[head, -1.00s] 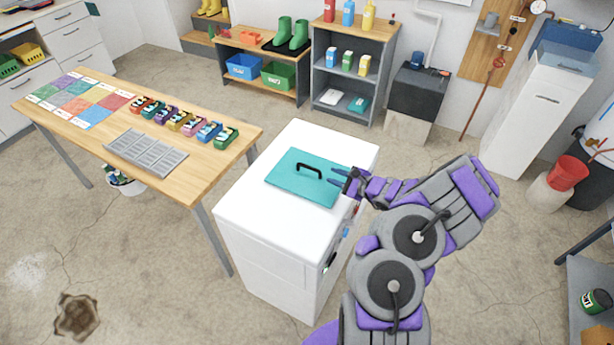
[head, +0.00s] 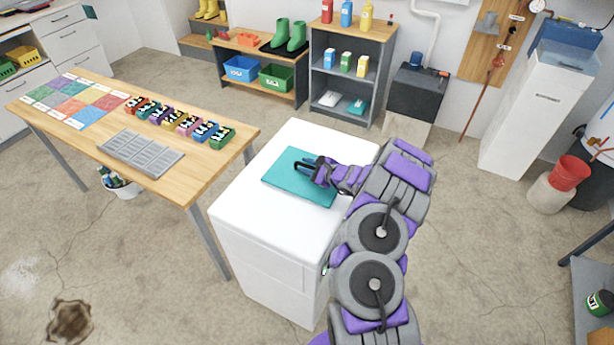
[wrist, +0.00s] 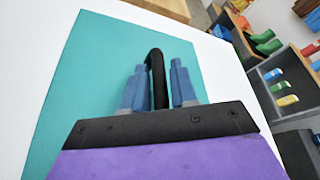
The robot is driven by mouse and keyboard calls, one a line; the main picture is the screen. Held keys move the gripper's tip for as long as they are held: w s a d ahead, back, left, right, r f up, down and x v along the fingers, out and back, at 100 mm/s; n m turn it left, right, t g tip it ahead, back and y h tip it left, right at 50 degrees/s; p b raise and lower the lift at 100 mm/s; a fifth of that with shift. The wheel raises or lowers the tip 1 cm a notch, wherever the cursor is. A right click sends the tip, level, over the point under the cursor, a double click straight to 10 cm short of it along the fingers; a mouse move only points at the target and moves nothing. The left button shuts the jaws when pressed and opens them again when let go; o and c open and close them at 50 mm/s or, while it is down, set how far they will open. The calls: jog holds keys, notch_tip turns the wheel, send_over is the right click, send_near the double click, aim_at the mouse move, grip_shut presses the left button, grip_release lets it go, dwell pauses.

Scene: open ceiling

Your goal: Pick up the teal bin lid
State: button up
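The teal bin lid (head: 290,183) lies flat on top of a white cabinet (head: 253,212). It has a black arched handle (head: 301,167), which also shows in the wrist view (wrist: 156,72). My gripper (head: 312,168) is over the lid at the handle. In the wrist view its two blue fingers (wrist: 157,80) stand on either side of the handle. Gaps show between the handle and the fingers, wider on the right, so the gripper is open around it. The lid's right part is hidden by my gripper and arm in the head view.
A wooden table (head: 215,165) with a grey rack (head: 142,153) and several small colourful items stands to the left. Shelves (head: 348,88) with bottles and boxes stand behind. The cabinet top around the lid is clear.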

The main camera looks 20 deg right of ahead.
jog(key=shift+w, duration=0.1)
grip_shut()
dwell(0.5)
